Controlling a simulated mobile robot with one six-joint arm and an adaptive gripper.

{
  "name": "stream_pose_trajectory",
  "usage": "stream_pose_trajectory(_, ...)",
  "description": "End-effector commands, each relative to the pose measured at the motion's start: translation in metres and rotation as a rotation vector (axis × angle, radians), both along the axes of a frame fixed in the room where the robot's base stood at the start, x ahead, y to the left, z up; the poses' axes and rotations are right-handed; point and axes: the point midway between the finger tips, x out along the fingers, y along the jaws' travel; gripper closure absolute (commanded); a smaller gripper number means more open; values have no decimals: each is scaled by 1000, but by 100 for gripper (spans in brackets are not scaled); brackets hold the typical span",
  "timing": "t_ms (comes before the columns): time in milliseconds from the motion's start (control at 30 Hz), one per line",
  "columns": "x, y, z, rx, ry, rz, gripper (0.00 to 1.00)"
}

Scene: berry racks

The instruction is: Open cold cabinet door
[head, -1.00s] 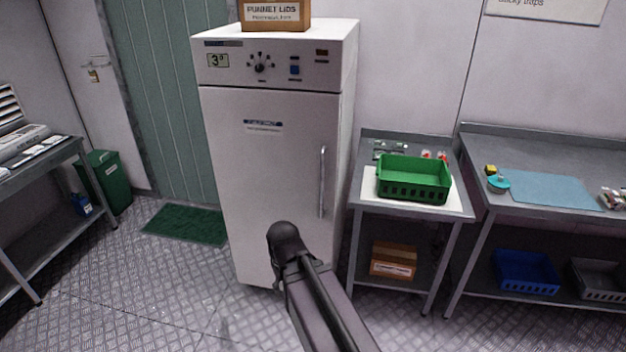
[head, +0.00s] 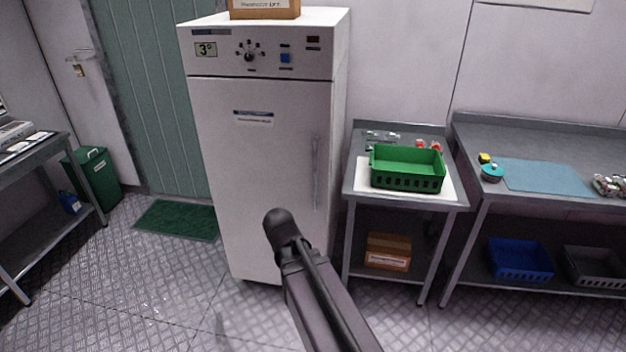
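The cold cabinet (head: 340,90) is a tall white unit in the middle of the head view, with a dial and a display reading 3° on its top panel. Its door (head: 250,165) is shut. A vertical metal handle (head: 316,172) runs along the right side of the door. My arm reaches up from the bottom of the view in front of the cabinet's lower part. My gripper's fingers cannot be made out, so its opening and any contact with the cabinet are hidden.
Right of the cabinet stands a small steel table (head: 355,200) with a green crate (head: 407,180) on it. A longer bench (head: 550,145) stands farther right. A green bin (head: 92,180) and green mat (head: 178,220) are at left. The floor in front is clear.

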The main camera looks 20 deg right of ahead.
Motion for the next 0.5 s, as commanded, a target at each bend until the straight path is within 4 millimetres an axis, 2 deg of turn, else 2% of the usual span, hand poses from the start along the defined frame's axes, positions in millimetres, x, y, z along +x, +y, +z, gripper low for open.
stream_pose_trajectory(33,15,-10,-12,-45,-36,-44,40)
stream_pose_trajectory(200,62,-51,-26,-222,-206,-214,40)
stream_pose_trajectory(500,148,-113,-25,-478,-616,-428,40)
